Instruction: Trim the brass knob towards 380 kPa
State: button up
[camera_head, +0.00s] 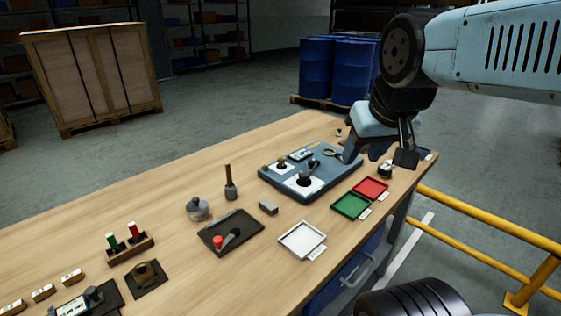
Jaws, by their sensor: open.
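A blue-grey panel (337,181) lies on the wooden bench, below and left of my gripper. A small brass-coloured knob (281,164) seems to stand at its left side on a white plate. A small display (300,155) sits near the panel's back edge; its reading is too small to tell. A black knob (304,179) stands on another white plate at the front. My gripper (377,157) is open, at the panel's right end, its fingers spread and pointing down. I see nothing between the fingers and cannot tell whether they touch the panel.
Green (350,205) and red (370,188) trays lie before the panel, with a white tray (301,240) further left. A black tray (229,232) holds a red-ended tool. A brass-like fitting (147,272) sits on a dark plate. Yellow rails (480,234) run at right.

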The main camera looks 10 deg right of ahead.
aim_at(282, 165)
jog(key=z, duration=0.2)
jog(key=k, duration=0.2)
jog(key=z, duration=0.65)
jog(key=i, duration=0.7)
jog(key=u, duration=1.2)
